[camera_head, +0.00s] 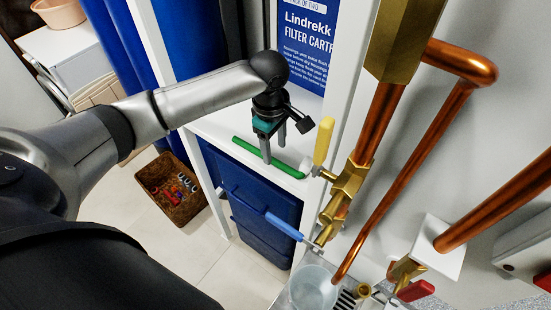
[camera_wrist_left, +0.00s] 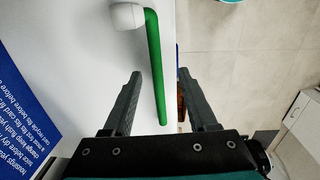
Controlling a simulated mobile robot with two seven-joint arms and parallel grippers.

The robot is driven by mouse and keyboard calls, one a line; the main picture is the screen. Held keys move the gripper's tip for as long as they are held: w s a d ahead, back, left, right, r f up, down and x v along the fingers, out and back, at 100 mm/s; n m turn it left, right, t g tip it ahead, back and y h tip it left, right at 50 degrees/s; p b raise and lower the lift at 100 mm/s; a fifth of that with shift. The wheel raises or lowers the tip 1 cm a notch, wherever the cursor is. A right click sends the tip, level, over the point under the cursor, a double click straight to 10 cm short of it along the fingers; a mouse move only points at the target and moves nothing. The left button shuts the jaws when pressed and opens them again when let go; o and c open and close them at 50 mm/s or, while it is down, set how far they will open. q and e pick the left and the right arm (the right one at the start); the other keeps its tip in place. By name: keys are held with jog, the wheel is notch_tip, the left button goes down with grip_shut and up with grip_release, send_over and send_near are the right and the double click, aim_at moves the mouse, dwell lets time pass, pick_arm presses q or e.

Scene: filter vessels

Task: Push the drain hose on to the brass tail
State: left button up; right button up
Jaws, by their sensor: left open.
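The green drain hose (camera_head: 283,167) lies on a white shelf, its right end close to a small white rounded piece (camera_head: 306,165). In the left wrist view the hose (camera_wrist_left: 156,65) bends at its far end beside that white piece (camera_wrist_left: 127,15); I cannot tell if they join. My left gripper (camera_head: 273,154) is open above the hose, and in the wrist view the hose runs between the separated fingers (camera_wrist_left: 160,72). Brass fittings (camera_head: 347,181) with a yellow lever stand right of the hose, apart from it. I cannot tell which part is the brass tail. My right gripper is not in view.
A white upright (camera_head: 345,70) and copper pipes (camera_head: 378,125) stand close right of the gripper. A blue lever (camera_head: 284,226) sticks out below the shelf (camera_head: 215,128). Blue bins (camera_head: 262,205) stand underneath. A clear container (camera_head: 313,290) and a red lever (camera_head: 416,290) are lower right.

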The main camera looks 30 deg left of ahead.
aim_at(274, 160)
pick_arm(q)
jog(key=shift+w+a+f, duration=0.1)
jog(key=shift+w+f, duration=0.1)
jog(key=shift+f, duration=0.7)
jog(key=shift+w+a+f, duration=0.15)
jog(key=shift+f, duration=0.75)
jog(key=shift+w+a+f, duration=0.1)
jog(key=shift+w+f, duration=0.1)
jog(key=shift+f, duration=0.7)
grip_shut()
